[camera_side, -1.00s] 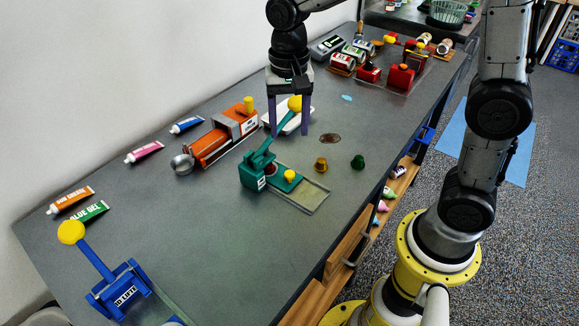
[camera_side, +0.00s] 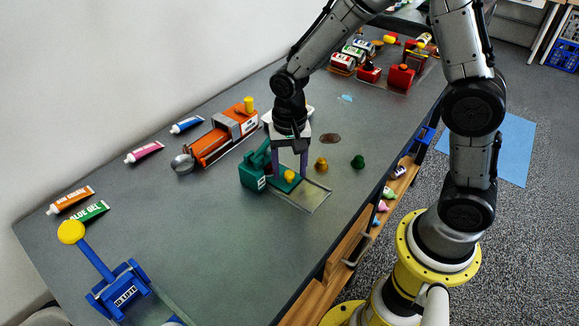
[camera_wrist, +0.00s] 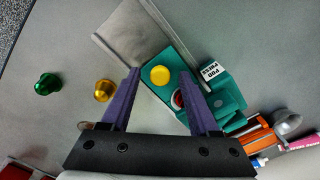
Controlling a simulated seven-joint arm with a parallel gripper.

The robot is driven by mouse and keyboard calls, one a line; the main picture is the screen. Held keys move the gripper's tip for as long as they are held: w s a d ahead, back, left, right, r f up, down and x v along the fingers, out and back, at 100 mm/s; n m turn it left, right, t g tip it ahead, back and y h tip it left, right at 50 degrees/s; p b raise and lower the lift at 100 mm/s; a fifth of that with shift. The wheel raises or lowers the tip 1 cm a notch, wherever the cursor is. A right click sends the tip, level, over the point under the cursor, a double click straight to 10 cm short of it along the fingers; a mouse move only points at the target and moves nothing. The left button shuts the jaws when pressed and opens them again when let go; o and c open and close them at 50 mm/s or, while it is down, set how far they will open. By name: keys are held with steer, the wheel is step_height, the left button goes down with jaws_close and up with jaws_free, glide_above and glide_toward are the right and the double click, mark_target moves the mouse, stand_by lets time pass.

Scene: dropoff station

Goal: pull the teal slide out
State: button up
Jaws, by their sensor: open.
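The teal slide (camera_side: 280,187) lies flat in front of the teal pod press (camera_side: 251,178), at the head of a pale grey track (camera_side: 315,197). It carries a yellow knob (camera_side: 289,176). In the wrist view, the knob (camera_wrist: 160,75) shows between the fingers, with the press (camera_wrist: 225,95) at right and the track (camera_wrist: 128,32) at upper left. My gripper (camera_side: 290,173) is open above the slide, pointing down, its fingers on either side of the knob. I cannot tell whether they touch it. A dark red round spot (camera_wrist: 179,99) shows beside the knob. My arm hides the press's lever.
A gold pod (camera_side: 321,164) and a green pod (camera_side: 357,162) stand right of the press. An orange machine (camera_side: 222,137) stands behind left, and a blue lever device (camera_side: 120,290) at front left. Bench beyond the track's end is clear.

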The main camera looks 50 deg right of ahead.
jaws_close()
steer(key=shift+r, duration=0.1)
stand_by(1.2)
